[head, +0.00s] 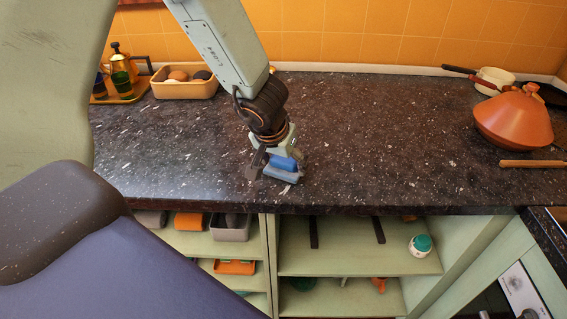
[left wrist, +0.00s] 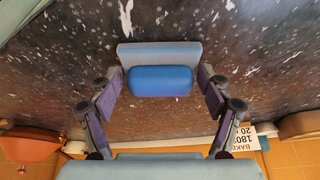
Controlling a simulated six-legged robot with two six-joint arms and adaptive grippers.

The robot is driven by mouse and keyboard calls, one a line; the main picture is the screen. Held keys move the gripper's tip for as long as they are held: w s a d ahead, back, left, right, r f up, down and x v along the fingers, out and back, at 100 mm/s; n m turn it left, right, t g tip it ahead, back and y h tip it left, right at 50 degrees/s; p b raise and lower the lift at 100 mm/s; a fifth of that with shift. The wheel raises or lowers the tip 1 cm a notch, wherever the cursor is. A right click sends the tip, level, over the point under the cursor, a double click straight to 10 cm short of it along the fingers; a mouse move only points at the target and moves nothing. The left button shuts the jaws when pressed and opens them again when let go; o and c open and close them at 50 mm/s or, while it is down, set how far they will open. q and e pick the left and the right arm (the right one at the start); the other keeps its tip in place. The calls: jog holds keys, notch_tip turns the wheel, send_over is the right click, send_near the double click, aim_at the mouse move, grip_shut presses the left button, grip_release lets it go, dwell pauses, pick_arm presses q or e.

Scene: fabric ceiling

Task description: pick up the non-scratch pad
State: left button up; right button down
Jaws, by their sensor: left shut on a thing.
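The non-scratch pad (head: 283,165) has a blue block on a paler grey-blue layer. It is near the front edge of the dark speckled counter, below the left arm. My left gripper (head: 272,166) points down there and is shut on the pad. In the left wrist view the pad (left wrist: 160,81) sits between the two fingers of my left gripper (left wrist: 160,92), one at each end. I cannot tell whether it touches the counter or is slightly raised. My right gripper is not in view.
An orange tagine (head: 513,119) and a wooden-handled utensil (head: 531,163) are at the right. A bread basket (head: 184,88) and a tray with a moka pot (head: 121,68) are at the back left. Open shelves (head: 350,262) lie below the front edge. The middle counter is clear.

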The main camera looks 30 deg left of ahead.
aim_at(283, 160)
pick_arm(q)
jog(key=shift+r, duration=0.15)
notch_tip(283, 160, up, 10)
jog(key=p, duration=0.9)
jog(key=shift+s+f, duration=0.1)
jog(key=shift+f, duration=0.1)
